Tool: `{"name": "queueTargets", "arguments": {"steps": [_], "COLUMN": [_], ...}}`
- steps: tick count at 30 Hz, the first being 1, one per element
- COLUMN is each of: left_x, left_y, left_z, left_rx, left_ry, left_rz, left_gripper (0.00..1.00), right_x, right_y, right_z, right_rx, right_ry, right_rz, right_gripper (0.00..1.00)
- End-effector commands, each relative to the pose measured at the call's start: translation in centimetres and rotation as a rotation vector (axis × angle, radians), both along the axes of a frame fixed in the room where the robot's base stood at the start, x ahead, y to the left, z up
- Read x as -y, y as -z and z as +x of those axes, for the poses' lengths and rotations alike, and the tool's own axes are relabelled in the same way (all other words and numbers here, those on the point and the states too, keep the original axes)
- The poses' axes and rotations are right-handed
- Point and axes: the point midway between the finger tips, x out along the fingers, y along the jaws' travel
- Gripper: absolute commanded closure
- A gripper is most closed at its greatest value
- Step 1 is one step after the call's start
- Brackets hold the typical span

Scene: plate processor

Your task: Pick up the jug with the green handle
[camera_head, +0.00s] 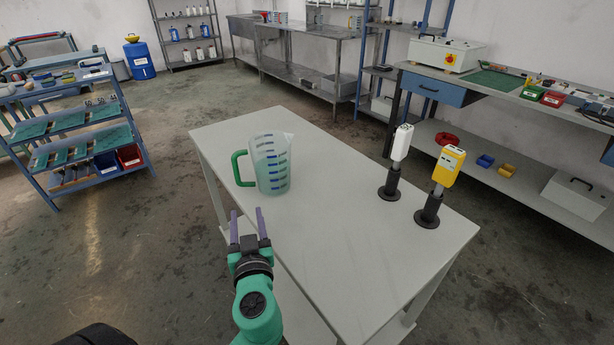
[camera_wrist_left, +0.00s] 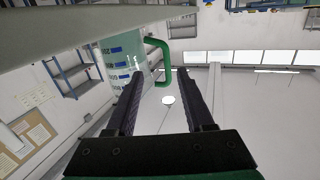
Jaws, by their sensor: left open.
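The jug (camera_head: 271,165) is clear with blue markings and stands upright on the white table (camera_head: 330,222). Its green handle (camera_head: 239,168) points left in the head view. My left gripper (camera_head: 248,222) is open and empty, in front of the jug and short of the handle, near the table's left edge. In the left wrist view the fingers (camera_wrist_left: 163,95) are apart, with the green handle (camera_wrist_left: 165,62) beyond their tips and the jug body (camera_wrist_left: 117,55) to the left. Nothing is between the fingers. My right gripper is not in view.
A white device (camera_head: 402,142) and a yellow device (camera_head: 448,165) stand on black holders at the table's right side. The table is clear around the jug. A shelf cart (camera_head: 75,125) stands at left, and a workbench (camera_head: 500,88) is at right.

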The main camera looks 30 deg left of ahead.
Motion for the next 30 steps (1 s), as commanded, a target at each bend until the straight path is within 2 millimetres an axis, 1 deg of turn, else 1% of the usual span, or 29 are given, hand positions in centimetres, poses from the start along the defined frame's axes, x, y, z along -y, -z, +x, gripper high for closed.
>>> {"name": "queueTargets", "arguments": {"steps": [1,2,4,6,9,12,17,21,25,30], "left_x": [-0.2,-0.3,-1.0,-2.1,-4.0,-5.5,-7.0,-9.2,-10.3,-10.3], "left_y": [-0.6,-1.0,-1.6,-1.9,-1.9,-1.6,-1.5,-1.7,-1.2,-1.0], "left_z": [-0.2,-0.2,0.6,1.8,3.9,5.6,7.1,8.7,10.0,10.1], "left_rx": [0.029,0.039,0.044,0.043,0.042,0.040,0.039,0.037,0.038,0.039], "left_ry": [-0.010,-0.013,-0.015,-0.013,-0.013,-0.012,-0.011,-0.012,-0.012,-0.011], "left_rz": [0.002,0.004,0.005,0.007,0.008,0.007,0.005,0.008,0.003,0.001], "left_gripper": [0.47,0.47,0.47,0.47,0.47,0.47,0.47,0.47,0.47,0.47], "right_x": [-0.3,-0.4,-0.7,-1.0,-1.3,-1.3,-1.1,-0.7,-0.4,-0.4], "right_y": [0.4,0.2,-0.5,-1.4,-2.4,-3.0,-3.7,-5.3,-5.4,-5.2], "right_z": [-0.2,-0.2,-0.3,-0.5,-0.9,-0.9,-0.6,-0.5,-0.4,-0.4], "right_rx": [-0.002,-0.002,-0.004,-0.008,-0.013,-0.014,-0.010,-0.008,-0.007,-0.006], "right_ry": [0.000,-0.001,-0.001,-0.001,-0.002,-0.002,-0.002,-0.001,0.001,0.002], "right_rz": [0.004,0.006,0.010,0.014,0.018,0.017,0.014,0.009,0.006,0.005], "right_gripper": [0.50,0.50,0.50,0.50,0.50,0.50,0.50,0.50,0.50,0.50]}}
